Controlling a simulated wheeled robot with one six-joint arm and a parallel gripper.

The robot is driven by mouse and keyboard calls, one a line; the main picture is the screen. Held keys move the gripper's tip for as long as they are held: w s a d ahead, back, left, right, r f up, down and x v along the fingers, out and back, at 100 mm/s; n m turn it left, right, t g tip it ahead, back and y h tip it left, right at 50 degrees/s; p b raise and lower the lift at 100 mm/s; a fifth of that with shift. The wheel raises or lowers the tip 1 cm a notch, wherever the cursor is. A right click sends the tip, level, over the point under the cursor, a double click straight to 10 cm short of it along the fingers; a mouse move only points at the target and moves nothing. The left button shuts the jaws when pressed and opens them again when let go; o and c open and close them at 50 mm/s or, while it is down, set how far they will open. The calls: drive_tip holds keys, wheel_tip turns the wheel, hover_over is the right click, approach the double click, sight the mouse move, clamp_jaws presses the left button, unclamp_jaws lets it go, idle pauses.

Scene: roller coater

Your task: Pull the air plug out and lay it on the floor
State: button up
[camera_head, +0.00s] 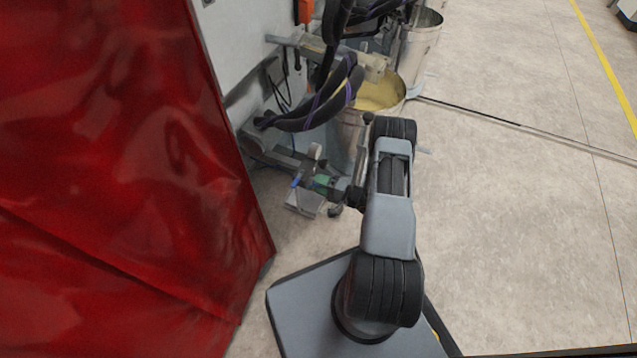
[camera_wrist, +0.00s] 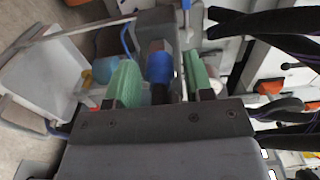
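The air plug (camera_wrist: 159,68) shows in the wrist view as a blue collar with a dark metal fitting beyond it. It sits between the two green fingertips of my gripper (camera_wrist: 161,84), with narrow gaps visible on both sides, so the gripper looks open around it. In the head view a small blue part (camera_head: 296,181), probably the plug, shows just left of my gripper (camera_head: 318,182), low beside the machine. My gripper partly hides the fittings there, and the plug's near end is hidden in the wrist view.
A red curtain (camera_head: 110,170) hangs on the left. A bucket with yellowish contents (camera_head: 380,95) stands behind my gripper, and black hoses (camera_head: 320,105) hang above it. A grey plate (camera_head: 304,202) lies below. The concrete floor (camera_head: 520,220) to the right is clear.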

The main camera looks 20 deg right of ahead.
clamp_jaws()
idle(0.3)
drive_tip(key=v, duration=0.6)
idle(1.0)
drive_tip(key=shift+s+d, duration=0.15)
idle(0.5)
drive_tip(key=shift+v, duration=1.3)
drive_tip(key=shift+s, duration=0.1)
